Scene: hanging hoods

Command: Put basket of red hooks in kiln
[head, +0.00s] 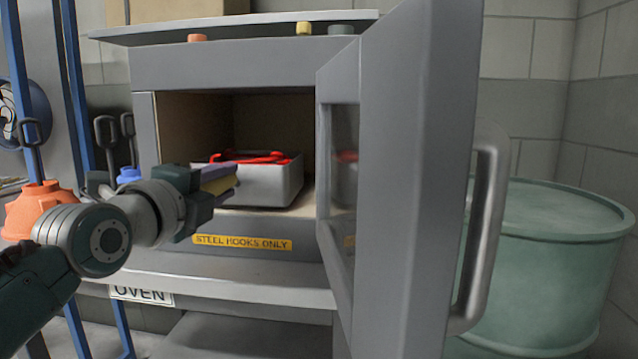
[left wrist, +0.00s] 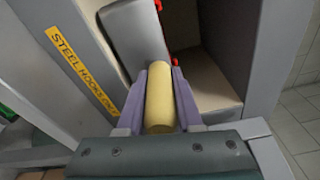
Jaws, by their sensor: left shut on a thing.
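The grey basket (head: 265,186) with red hooks (head: 252,157) in it sits on the floor of the open kiln (head: 230,75). In the left wrist view the basket's grey wall (left wrist: 133,38) is just beyond the fingers, with bits of red at its side. My left gripper (head: 228,178) is at the kiln's mouth, at the basket's near left side. Its purple fingers are shut on a yellow cylindrical handle (left wrist: 162,98), which points toward the basket. Whether the handle joins the basket is hidden. My right gripper is not in view.
The kiln door (head: 420,150) stands open on the right, with a bar handle (head: 487,220). A yellow label reading "STEEL HOOKS ONLY" (head: 242,242) is under the opening. A green drum (head: 545,260) stands right of the door. Orange (head: 40,207) and blue (head: 129,175) objects are at left.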

